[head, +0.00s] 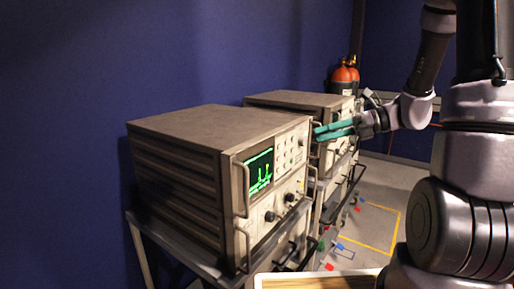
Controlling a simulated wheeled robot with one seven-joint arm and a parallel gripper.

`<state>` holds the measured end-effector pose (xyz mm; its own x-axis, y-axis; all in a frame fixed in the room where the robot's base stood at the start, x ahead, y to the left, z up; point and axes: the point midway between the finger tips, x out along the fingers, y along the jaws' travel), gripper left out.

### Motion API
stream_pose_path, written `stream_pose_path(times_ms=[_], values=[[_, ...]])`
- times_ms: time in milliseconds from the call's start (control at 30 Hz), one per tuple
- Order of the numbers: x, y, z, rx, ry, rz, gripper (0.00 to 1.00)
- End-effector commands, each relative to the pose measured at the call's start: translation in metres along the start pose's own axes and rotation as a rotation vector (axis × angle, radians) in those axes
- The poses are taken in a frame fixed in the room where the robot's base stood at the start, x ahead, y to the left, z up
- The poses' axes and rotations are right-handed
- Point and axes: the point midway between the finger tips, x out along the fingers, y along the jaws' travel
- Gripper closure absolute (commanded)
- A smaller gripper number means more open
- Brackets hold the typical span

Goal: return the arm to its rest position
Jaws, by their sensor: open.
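My gripper (322,132) is at the end of my arm (425,75), which comes in from the right side of the head view. Its teal fingers point left, toward the front of the instruments. The fingers look empty. They overlap the front of the far instrument (305,99) in the picture; I cannot tell whether they touch it. The near instrument (185,135) has a lit screen (260,172) with a green trace, and knobs and handles on its front.
The instruments stand on a dark rack (180,243) by the blue wall (70,80). Orange-topped cylinders (345,74) stand behind. A wooden-topped surface (315,283) is at the bottom edge. Grey floor (385,185) with yellow lines and small coloured pieces lies right of the rack.

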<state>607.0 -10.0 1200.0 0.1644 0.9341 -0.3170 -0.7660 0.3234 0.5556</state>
Motion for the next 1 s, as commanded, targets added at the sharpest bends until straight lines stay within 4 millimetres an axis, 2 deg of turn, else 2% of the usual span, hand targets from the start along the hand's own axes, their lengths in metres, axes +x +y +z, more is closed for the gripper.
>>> stream_pose_path(times_ms=[33, 100, 300, 467, 700, 833, 1000], values=[[0.001, 0.02, 0.0, -0.132, 0.076, -0.004, 0.21], [0.0, 0.042, -0.005, -0.314, 0.186, -0.008, 0.21], [-0.016, 0.088, -0.02, -0.846, 0.492, -0.024, 0.21], [-0.04, 0.114, -0.024, -1.272, 0.735, -0.042, 0.21], [-0.082, 0.143, -0.011, -1.841, 1.09, -0.09, 0.21], [-0.098, 0.155, -0.001, -2.028, 1.224, -0.115, 0.21], [-0.107, 0.162, 0.004, -2.124, 1.302, -0.127, 0.21]])
